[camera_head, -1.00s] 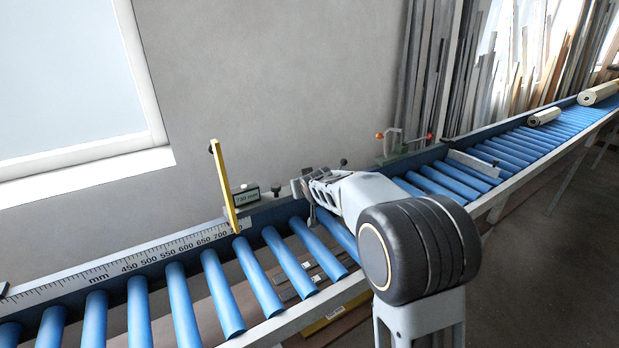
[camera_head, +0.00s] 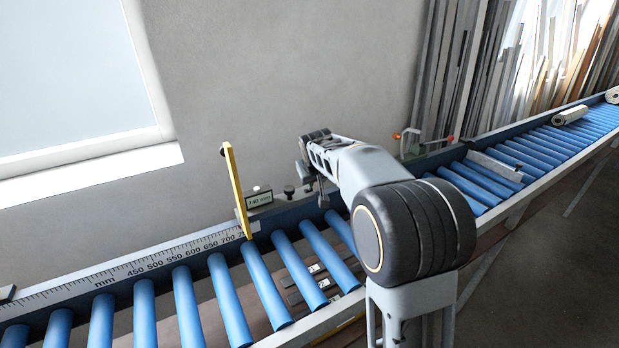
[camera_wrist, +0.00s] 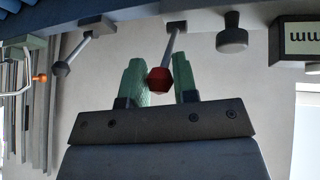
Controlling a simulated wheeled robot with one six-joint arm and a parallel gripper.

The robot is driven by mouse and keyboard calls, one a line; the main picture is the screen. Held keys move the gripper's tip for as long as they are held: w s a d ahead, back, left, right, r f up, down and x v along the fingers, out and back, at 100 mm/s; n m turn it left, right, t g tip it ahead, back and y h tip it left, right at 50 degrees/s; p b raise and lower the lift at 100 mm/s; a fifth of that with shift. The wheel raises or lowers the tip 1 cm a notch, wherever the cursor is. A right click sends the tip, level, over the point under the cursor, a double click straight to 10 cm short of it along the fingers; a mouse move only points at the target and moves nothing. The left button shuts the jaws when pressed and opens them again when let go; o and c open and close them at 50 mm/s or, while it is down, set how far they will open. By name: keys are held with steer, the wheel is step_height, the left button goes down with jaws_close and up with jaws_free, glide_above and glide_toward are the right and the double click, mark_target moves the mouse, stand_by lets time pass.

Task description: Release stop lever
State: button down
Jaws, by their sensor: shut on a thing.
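The stop lever is a thin grey rod with a red knob (camera_wrist: 160,80), seen in the wrist view. My gripper (camera_wrist: 159,72) has green fingers on either side of this knob and is shut on it. In the head view my gripper is over the back rail, right of the small display, mostly hidden by my own wrist. The yellow stop (camera_head: 237,190) stands upright at the scale, near the 700 mark. The display (camera_head: 259,199) beside it seems to read 740 mm.
A dark round knob (camera_wrist: 232,38) sits between the lever and the display. Another lever with a dark knob (camera_wrist: 61,70) is on the other side. Blue rollers (camera_head: 262,287) run in front.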

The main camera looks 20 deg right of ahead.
steer(key=shift+a, duration=0.1)
stand_by(0.3)
steer(key=c, duration=0.9)
jaws_free()
steer(key=b+v, duration=0.3)
steer(key=v, duration=1)
steer(key=shift+r, duration=0.4)
steer(key=s+a+f+y, duration=0.1)
steer(key=s+f, duration=0.7)
steer(key=s, duration=0.3)
steer(key=s+a+f+m+g+b, duration=0.1)
steer(key=s+f, duration=0.8)
steer(key=s, duration=0.3)
steer(key=shift+g+y, duration=0.3)
steer(key=shift+y, duration=0.1)
